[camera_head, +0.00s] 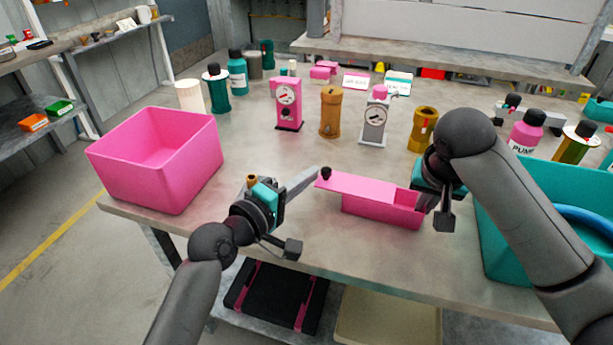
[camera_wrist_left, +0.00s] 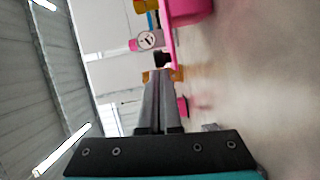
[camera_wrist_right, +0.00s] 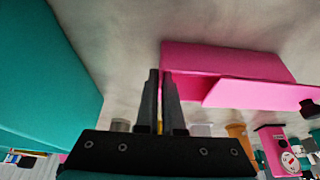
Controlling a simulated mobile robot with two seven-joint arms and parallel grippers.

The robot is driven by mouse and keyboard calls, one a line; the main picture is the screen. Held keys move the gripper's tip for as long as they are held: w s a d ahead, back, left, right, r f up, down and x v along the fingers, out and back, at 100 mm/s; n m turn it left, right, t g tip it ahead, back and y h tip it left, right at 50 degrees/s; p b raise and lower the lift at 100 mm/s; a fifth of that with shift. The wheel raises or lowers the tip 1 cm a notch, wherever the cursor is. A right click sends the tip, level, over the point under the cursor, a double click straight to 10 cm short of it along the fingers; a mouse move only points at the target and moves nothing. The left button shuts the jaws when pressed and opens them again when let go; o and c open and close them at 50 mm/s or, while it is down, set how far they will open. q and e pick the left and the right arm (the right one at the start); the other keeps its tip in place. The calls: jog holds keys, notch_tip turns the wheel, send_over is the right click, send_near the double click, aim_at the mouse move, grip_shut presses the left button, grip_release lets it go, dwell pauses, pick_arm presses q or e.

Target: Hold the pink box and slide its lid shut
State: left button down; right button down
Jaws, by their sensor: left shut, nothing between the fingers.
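The pink box (camera_head: 380,212) stands on the table in front of me. Its pink lid (camera_head: 360,186) covers most of the top and overhangs the left end; the right end is uncovered. A dark knob (camera_head: 326,173) sits on the lid's left end. My left gripper (camera_head: 316,171) is shut and empty, its fingertips close beside the knob; whether they touch it is unclear. The knob also shows ahead of the fingers in the left wrist view (camera_wrist_left: 161,60). My right gripper (camera_wrist_right: 160,72) is at the box's right end, its fingers closed around the end wall.
A large open pink bin (camera_head: 160,165) stands at the left table edge. A teal bin (camera_head: 500,225) holding a blue ring is at the right, under my right arm.

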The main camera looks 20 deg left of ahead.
pick_arm(q)
jog(key=d, duration=0.6)
jog(key=shift+s, duration=0.15)
jog(key=shift+d, duration=0.3)
pick_arm(e)
jog(key=shift+a, duration=0.15)
pick_arm(q)
jog(key=a, duration=0.1)
jog(key=s+a, duration=0.1)
jog(key=a, duration=0.2)
jog(key=shift+s+r, duration=0.25)
jog(key=shift+s, duration=0.15)
jog(key=v, duration=0.9)
jog(key=shift+s+a, duration=0.1)
jog(key=shift+s, duration=0.3)
pick_arm(e)
jog(key=c, duration=1)
grip_release()
